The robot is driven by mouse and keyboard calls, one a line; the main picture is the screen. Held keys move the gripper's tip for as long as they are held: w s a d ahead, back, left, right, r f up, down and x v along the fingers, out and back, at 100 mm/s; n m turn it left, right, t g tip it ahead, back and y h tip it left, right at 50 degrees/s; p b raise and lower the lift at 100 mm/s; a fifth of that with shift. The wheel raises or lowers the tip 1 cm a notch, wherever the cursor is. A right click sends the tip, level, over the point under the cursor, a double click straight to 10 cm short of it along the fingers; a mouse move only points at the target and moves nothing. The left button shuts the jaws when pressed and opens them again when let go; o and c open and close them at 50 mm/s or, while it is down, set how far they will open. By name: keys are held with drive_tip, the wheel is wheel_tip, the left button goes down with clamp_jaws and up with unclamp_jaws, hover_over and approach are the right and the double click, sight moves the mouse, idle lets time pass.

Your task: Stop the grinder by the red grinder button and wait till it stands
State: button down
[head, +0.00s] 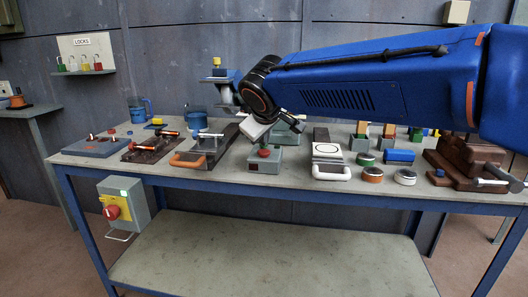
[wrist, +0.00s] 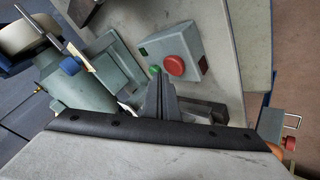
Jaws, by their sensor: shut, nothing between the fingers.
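The red grinder button (wrist: 174,65) sits on a small grey control box (wrist: 188,45), with a green button (wrist: 155,71) beside it. In the head view the red button (head: 264,153) tops the box (head: 264,164) at the table's front middle. My gripper (wrist: 158,78) is shut and empty. In the wrist view its fingertips overlap the green button's edge, left of the red button; I cannot tell whether they touch anything. The green-grey grinder (wrist: 90,85) stands beside the box, partly hidden by my gripper. Whether its wheel turns cannot be told.
Several round tins (head: 372,175) and a brown vise-like block (head: 470,165) stand farther right. A switch box with a red knob (head: 113,212) hangs below the table's left end.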

sight(264, 153)
drive_tip(key=shift+r, duration=0.1)
drive_tip(key=shift+r, duration=2.4)
